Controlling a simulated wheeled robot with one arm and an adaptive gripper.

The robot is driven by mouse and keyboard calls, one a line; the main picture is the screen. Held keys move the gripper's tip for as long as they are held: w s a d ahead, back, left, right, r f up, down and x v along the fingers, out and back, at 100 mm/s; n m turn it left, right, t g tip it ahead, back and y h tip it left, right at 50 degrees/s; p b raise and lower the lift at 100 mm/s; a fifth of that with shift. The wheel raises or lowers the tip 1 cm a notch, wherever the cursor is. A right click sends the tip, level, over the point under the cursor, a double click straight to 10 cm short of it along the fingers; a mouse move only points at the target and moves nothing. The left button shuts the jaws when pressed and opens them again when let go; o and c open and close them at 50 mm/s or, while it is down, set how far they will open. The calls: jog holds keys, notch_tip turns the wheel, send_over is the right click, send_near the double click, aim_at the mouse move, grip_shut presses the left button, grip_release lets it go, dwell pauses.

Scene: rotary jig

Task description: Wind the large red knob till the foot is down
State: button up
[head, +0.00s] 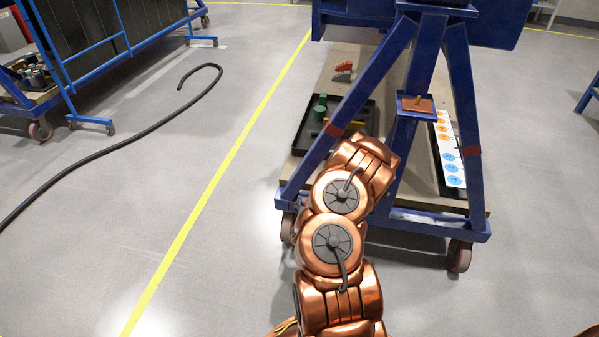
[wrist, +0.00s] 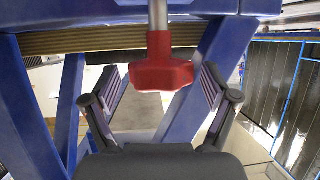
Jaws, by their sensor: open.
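The large red knob (wrist: 163,68) shows in the wrist view, on a grey metal shaft (wrist: 157,15) that enters from the top edge. My gripper (wrist: 160,90) is open, with one finger on each side of the knob and a visible gap to both. The fingers look apart from the knob; how far it is in depth I cannot tell. In the head view my arm hides the gripper, and the knob does not show. I cannot make out the foot in either view.
A blue frame cart (head: 462,110) stands ahead, with slanted legs near my arm and a small blue bracket (head: 418,105). A black tray (head: 310,140) with a green part (head: 320,107) lies on its deck. A black hose (head: 120,143) lies on the floor. Open floor is at left.

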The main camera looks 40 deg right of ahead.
jog(key=shift+s+d+f+n+t+y+b, duration=0.1)
jog(key=shift+n+t+y+b, duration=0.5)
jog(key=shift+n+t+b, duration=0.15)
jog(key=n+t+y+b, duration=0.1)
jog(key=n+y+b, duration=0.1)
jog(key=n+b, duration=0.1)
jog(key=shift+f+t+y, duration=0.1)
jog(key=shift+t+y, duration=0.25)
jog(key=shift+y, duration=0.05)
jog(key=n+t+y+b, duration=0.1)
jog(key=n+y+b, duration=0.2)
jog(key=b, duration=0.1)
jog(key=shift+y, duration=0.3)
jog(key=shift+n, duration=0.25)
jog(key=shift+p+v, duration=1.6)
jog(key=shift+v, duration=2.25)
jog(key=a+r+n+g+p, duration=0.1)
jog(key=a+r+g+p, duration=0.3)
jog(key=r+p, duration=0.5)
jog(key=a+r+n+g+y+p, duration=0.1)
jog(key=a+r+g+p, duration=0.3)
jog(key=r, duration=1.2)
jog(key=shift+a+n+y+p, duration=0.35)
jog(key=shift+a+p, duration=1.2)
jog(key=shift+p, duration=1.2)
